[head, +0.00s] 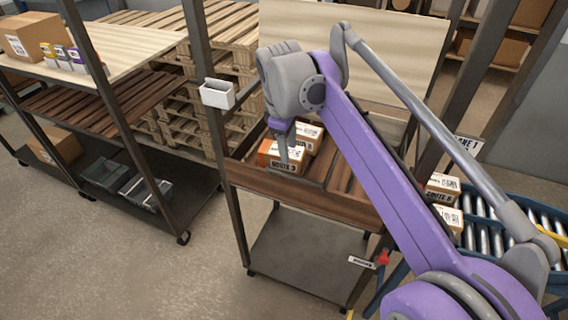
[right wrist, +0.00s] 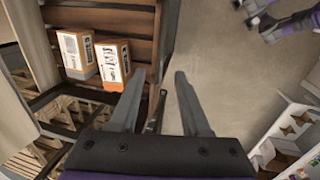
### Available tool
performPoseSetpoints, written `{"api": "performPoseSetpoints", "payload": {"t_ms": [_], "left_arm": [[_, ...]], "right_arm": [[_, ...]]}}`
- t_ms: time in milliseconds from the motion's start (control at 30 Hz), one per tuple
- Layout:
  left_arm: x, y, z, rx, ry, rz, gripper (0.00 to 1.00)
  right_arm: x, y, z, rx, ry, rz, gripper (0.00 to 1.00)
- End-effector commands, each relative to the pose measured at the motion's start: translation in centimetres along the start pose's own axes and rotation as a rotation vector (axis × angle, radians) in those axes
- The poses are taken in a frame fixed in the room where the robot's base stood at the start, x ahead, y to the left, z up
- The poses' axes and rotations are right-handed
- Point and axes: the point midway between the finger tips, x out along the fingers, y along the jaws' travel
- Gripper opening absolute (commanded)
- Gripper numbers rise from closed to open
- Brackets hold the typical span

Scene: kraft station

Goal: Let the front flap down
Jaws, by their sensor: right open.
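The front flap (head: 300,196) appears to be the dark brown wooden board along the front of the middle station's shelf. It stands upright and hides the lower part of what lies behind it. My right gripper (head: 284,152) hangs from the purple arm over the front of the shelf, close to the flap's top edge and the orange-and-white cartons. In the right wrist view the gripper (right wrist: 157,100) is open, with its two fingers apart. A narrow dark edge (right wrist: 154,112) shows between them, likely the flap's edge; I cannot tell whether they touch. My left gripper is not in view.
Orange-and-white cartons (head: 307,135) sit on the slatted shelf just behind the flap. A white holder (head: 217,94) is on the left post. A roller conveyor (head: 487,222) stands at right. Open floor (head: 205,270) lies in front.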

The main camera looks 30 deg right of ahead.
Motion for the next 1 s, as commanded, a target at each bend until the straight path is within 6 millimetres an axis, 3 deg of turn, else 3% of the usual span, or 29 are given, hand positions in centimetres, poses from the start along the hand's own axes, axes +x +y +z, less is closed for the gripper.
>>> {"api": "performPoseSetpoints", "payload": {"t_ms": [300, 500, 933, 1000], "left_arm": [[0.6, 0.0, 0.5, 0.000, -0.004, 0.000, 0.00], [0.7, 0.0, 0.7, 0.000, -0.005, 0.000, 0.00], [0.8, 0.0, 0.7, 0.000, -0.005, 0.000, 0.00], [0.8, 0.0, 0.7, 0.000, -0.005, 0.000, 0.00]], "right_arm": [[6.0, -0.1, 0.0, 0.003, 0.001, 0.000, 0.47], [8.8, -0.1, 0.0, 0.002, 0.002, 0.000, 0.47], [9.9, -0.1, 0.0, 0.003, 0.002, 0.001, 0.47], [9.9, -0.1, 0.0, 0.003, 0.002, 0.001, 0.36]]}}
